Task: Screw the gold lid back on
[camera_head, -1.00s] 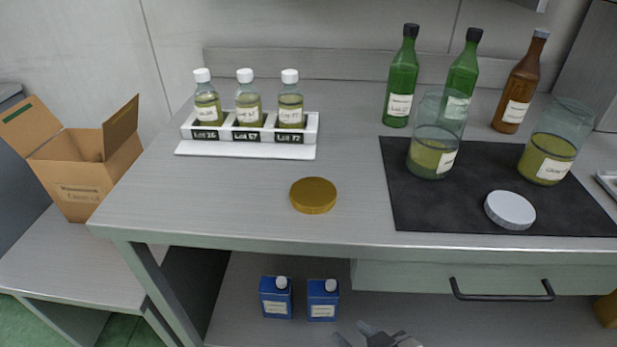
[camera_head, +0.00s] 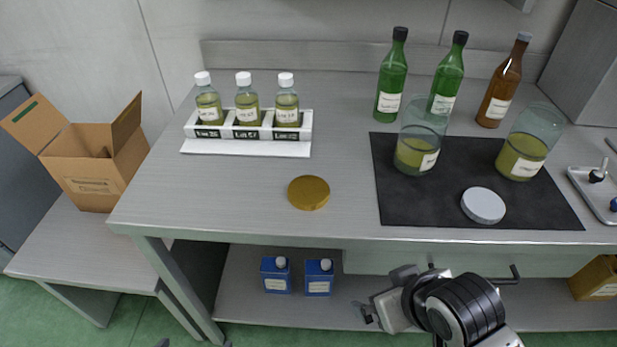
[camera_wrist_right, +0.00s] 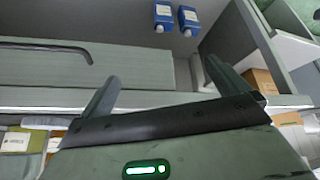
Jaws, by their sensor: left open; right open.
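The gold lid (camera_head: 309,193) lies flat on the bench, left of the dark mat. Two glass jars with yellow-green contents, the left jar (camera_head: 417,155) and the right jar (camera_head: 522,158), stand upright and uncovered on the mat. A pale grey-white lid (camera_head: 483,205) lies on the mat in front of them. Only the tips of my left gripper (camera_head: 195,343) show at the bottom edge, apart and empty. My right arm is in front of the drawer; its gripper (camera_wrist_right: 158,82) is open and empty in the right wrist view, away from the lids.
The dark mat (camera_head: 400,205) covers the bench's right part. A rack (camera_head: 190,128) with three labelled bottles stands at back left. Two green bottles and a brown bottle (camera_head: 503,85) stand behind the jars. A metal tray (camera_head: 575,180) is far right. Bench around the gold lid is clear.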

